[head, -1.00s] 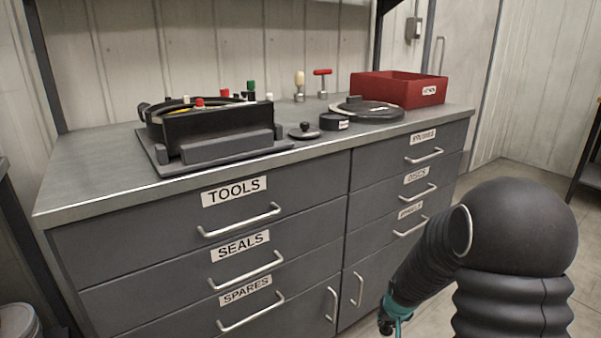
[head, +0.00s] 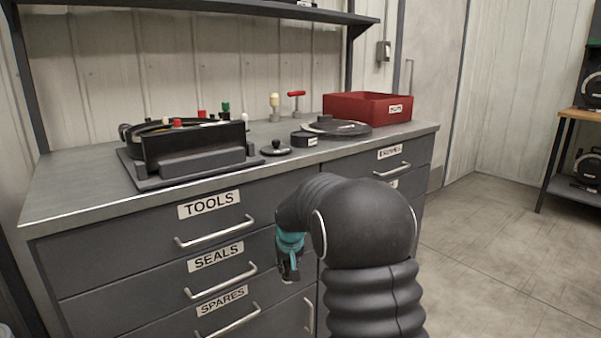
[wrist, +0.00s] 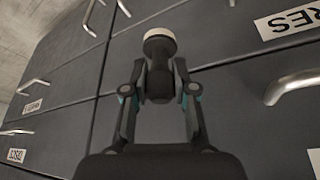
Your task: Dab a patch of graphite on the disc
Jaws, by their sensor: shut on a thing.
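My gripper (wrist: 160,92) is shut on a dark-handled dabber (wrist: 160,50) with a pale round end. In the head view my gripper (head: 289,262) hangs in front of the drawers, below the bench top, and the dabber is hard to make out there. A dark round disc-like piece (head: 350,130) lies flat on the bench before the red bin. A black housing (head: 195,150) with coloured knobs stands at the left; its inside is mostly hidden. A small black labelled tin (head: 304,139) sits between them, next to a knobbed round piece (head: 276,148). I cannot tell whether the tin holds graphite.
The grey bench (head: 75,185) has drawers labelled TOOLS, SEALS and SPARES. A red bin (head: 350,108) stands at its right end. A pale-topped tool (head: 275,106) and a red T-handled tool (head: 296,103) stand upright at the back. Open floor (head: 480,240) lies to the right.

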